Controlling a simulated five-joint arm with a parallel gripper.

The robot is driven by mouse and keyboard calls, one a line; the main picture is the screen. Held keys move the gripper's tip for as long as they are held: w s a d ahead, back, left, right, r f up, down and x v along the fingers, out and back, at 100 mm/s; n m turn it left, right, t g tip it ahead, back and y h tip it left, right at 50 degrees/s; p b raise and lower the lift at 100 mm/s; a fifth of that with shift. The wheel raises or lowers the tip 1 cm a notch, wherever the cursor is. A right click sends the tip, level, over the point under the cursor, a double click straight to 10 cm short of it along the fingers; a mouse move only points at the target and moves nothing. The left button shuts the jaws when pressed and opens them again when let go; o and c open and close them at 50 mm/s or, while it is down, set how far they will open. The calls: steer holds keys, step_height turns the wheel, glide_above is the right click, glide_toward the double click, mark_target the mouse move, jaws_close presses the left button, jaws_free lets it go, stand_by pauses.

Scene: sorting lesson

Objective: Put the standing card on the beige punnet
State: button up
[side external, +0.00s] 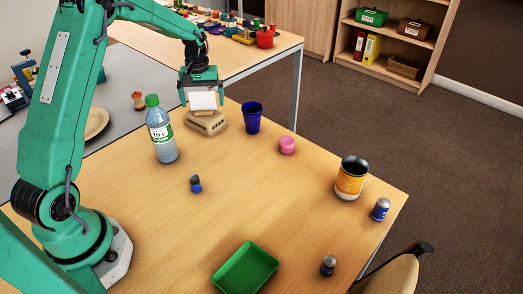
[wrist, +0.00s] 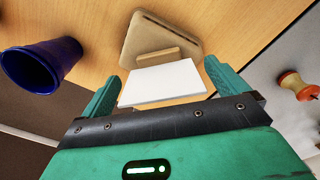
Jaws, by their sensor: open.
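The standing card (side external: 203,101) is a white card in a small wooden foot. It is upright at the top of the beige punnet (side external: 205,125) and appears to rest on it. In the wrist view the white card (wrist: 163,83) hides part of its wooden foot (wrist: 144,56), with the punnet (wrist: 150,32) behind. The punnet looks bottom up, with a dark slot in its side. My gripper (side external: 203,97) is open, with one finger on each side of the card. Gaps show between the card and the fingers in the wrist view.
A blue cup (side external: 252,119) stands close right of the punnet, and a green-capped bottle (side external: 161,133) close left. The table's middle is mostly clear.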

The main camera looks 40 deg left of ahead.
mark_target(204, 110)
step_height(204, 110, up, 11)
steer(key=shift+r, duration=0.3)
stand_by(0.8)
steer(key=s+d+r+m+t, duration=0.35)
steer(key=s+d+r, duration=0.55)
steer(key=s+d, duration=0.3)
steer(key=s+d+f+m+t, duration=0.1)
steer(key=s+d+m, duration=0.1)
steer(key=s, duration=0.5)
steer(key=s+d+f+m+t, duration=0.1)
steer(key=s+d+f+m, duration=0.1)
steer(key=s+d, duration=0.3)
steer(key=s+m, duration=0.1)
steer(key=s, duration=0.1)
steer(key=shift+s, duration=0.3)
